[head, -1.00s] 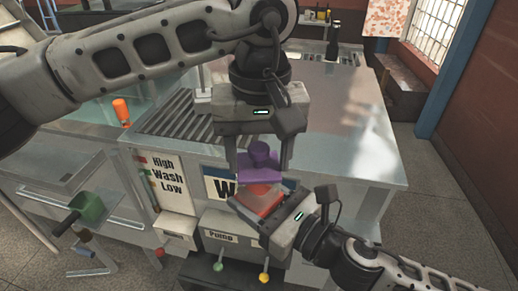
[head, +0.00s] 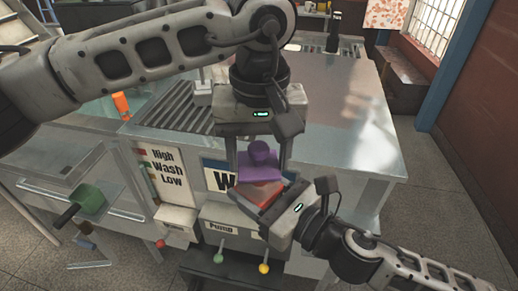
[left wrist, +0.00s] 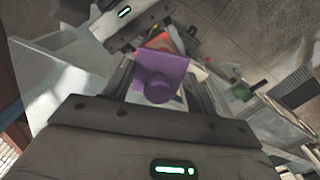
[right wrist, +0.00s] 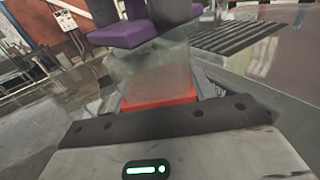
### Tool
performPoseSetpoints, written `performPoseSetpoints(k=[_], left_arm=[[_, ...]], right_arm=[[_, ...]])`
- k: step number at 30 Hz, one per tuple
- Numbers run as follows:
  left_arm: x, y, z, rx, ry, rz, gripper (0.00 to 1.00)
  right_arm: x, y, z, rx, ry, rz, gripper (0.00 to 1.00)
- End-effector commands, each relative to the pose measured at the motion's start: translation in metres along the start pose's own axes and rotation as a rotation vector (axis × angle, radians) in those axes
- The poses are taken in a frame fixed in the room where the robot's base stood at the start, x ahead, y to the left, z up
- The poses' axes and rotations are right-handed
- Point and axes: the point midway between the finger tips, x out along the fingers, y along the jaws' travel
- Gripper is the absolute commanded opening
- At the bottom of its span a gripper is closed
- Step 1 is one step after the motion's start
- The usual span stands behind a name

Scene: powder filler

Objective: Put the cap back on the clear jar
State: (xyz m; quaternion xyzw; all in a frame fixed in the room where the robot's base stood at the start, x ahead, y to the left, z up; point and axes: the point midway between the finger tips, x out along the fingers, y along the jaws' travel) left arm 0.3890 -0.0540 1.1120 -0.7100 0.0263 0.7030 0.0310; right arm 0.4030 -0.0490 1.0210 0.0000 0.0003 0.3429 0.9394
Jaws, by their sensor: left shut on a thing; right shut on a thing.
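A purple cap with a round knob (head: 259,165) is between the fingers of my left gripper (head: 261,172), which is shut on it from above. The clear jar (right wrist: 150,72), with red in its lower part, is held from the side by my right gripper (head: 264,207). In the head view, the jar (head: 257,194) is directly below the cap. In the right wrist view, the cap (right wrist: 148,28) is at the jar's top; I cannot tell whether it is seated or just above. In the left wrist view, the cap (left wrist: 160,80) hides most of the jar.
A metal machine with a flat top (head: 340,115) stands behind the grippers. Its front has labelled panels and knobs on levers (head: 264,268) below the jar. A green scoop-like thing (head: 88,198) is at the left, and an orange object (head: 121,105) stands farther back.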

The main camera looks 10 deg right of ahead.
Motion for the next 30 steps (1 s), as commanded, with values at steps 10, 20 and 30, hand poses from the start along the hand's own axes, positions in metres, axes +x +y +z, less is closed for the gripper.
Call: performPoseSetpoints(k=[10,20,30], left_arm=[[0.007,0.0,0.0,0.0,0.001,0.0,0.36],[0.008,0.0,0.0,0.0,0.001,0.0,0.83],[-0.014,0.001,-0.001,-0.001,0.005,0.002,0.83]], right_arm=[[0.0,0.0,0.001,0.0,-0.001,0.0,0.13],[0.0,0.0,0.001,0.0,-0.002,0.0,0.13],[0.0,0.0,0.001,0.0,-0.002,0.0,0.13]])
